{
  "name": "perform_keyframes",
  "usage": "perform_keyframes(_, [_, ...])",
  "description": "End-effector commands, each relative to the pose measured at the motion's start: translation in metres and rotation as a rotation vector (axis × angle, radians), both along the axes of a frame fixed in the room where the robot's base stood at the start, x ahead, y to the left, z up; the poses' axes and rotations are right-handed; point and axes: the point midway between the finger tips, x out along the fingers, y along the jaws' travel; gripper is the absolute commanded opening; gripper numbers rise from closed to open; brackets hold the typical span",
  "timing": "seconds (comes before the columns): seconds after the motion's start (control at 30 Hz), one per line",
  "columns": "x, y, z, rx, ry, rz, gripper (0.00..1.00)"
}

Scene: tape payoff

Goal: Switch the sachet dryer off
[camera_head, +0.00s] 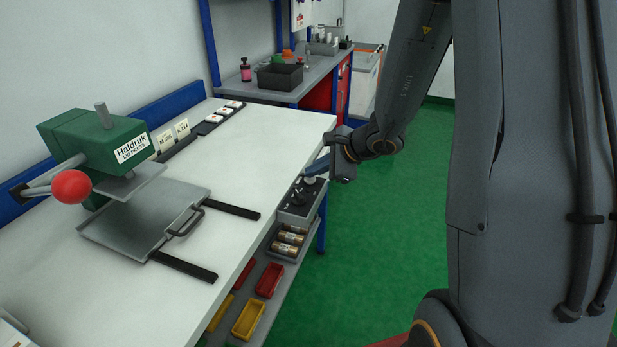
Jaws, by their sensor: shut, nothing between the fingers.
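The switch setting is too small to read.
A green Haldruk machine (116,146) with a red ball handle (71,187) and a metal plate (120,222) stands on the bench (262,150). Below are a tray of rolls (288,241) and red and yellow bins (249,318). Green floor to the right is clear.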

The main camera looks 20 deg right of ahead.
Motion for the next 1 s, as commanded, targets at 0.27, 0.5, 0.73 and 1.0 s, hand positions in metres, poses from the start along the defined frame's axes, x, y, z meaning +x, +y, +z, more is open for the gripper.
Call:
perform_keyframes(0.27, [0.000, 0.000, 0.013, -0.001, -0.001, 0.000, 0.00])
perform_keyframes(0.5, [0.000, 0.000, 0.013, 0.000, 0.000, 0.000, 0.00])
perform_keyframes(0.73, [0.000, 0.000, 0.026, -0.002, -0.002, 0.002, 0.00])
perform_keyframes(1.0, [-0.001, 0.000, 0.051, -0.001, 0.000, 0.001, 0.00])
